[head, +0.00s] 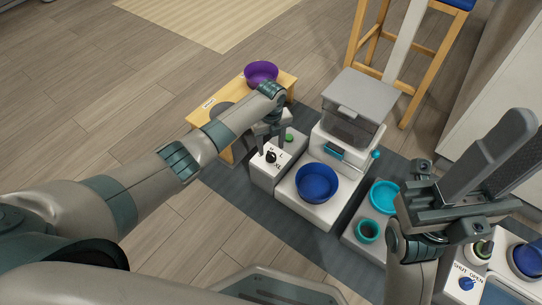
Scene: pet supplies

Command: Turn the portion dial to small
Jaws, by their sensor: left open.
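The portion dial (271,157) is a small black knob on top of a white box (263,174). The letters M, L and XL show around it; no S can be made out, and the dial's pointing direction is too small to tell. My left gripper (270,138) is open, pointing down just behind and above the dial, with its fingers apart. I cannot tell whether they touch the knob. My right gripper (492,158) is at the right, well away from the dial, its long fingers pointing up and right; its gap is unclear.
A green button (289,138) sits on the same box. Beside it stands a feeder with a grey hopper (360,97) and a blue bowl (317,182). A wooden stand with a purple bowl (261,73) is behind. Teal bowls (384,195) and a SHUT/OPEN dial (467,283) are at right.

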